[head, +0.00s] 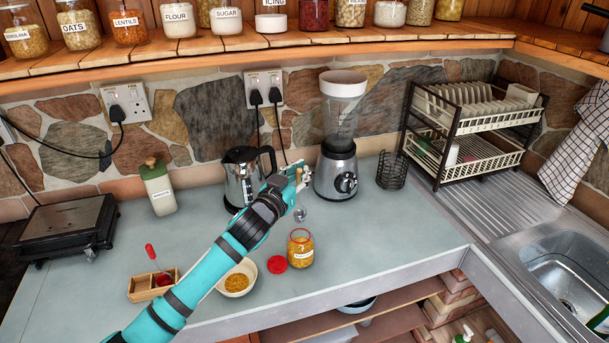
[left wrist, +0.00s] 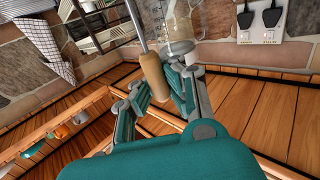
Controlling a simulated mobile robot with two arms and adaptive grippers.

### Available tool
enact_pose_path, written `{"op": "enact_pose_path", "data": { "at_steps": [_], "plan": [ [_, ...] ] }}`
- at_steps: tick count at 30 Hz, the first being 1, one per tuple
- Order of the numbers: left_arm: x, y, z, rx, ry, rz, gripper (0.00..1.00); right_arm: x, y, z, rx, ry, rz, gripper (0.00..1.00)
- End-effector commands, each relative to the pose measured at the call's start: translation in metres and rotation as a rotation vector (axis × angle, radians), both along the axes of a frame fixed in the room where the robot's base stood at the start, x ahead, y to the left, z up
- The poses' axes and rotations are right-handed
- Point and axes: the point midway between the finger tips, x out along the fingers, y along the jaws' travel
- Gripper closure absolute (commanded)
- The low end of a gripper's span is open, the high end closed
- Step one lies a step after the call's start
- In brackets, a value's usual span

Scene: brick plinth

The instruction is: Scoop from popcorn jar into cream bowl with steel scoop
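The popcorn jar (head: 300,250) stands open on the grey counter, with yellow kernels inside. Its red lid (head: 277,264) lies beside it to the left. The cream bowl (head: 251,268) is left of the lid and holds some yellow kernels; my left arm partly covers it. My left gripper (head: 294,182) is above the counter, behind the jar, shut on the wooden handle of the steel scoop (head: 299,214). The scoop hangs with its steel end down, apart from the jar. In the left wrist view the wooden handle (left wrist: 154,80) sits between the fingers. My right gripper is not in view.
A blender (head: 338,170) and a kettle (head: 241,178) stand behind the gripper. A wire basket (head: 392,170) is right of the blender. A wooden box (head: 143,288) with a red-handled tool is at left. The counter right of the jar is clear.

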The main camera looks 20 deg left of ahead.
Motion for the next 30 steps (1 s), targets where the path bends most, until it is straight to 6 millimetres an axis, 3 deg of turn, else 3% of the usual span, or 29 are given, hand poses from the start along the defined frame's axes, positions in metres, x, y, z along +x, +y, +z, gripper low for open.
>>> {"op": "enact_pose_path", "data": {
  "at_steps": [7,18,30],
  "plan": [
    [0.000,0.000,-0.027,0.002,-0.001,-0.001,1.00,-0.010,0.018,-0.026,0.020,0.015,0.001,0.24],
    [0.000,-0.001,-0.059,0.000,-0.001,-0.002,1.00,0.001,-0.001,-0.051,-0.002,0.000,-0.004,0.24],
    [0.000,-0.001,-0.095,0.000,0.000,-0.002,1.00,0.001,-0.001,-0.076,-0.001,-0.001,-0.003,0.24]
  ]
}}
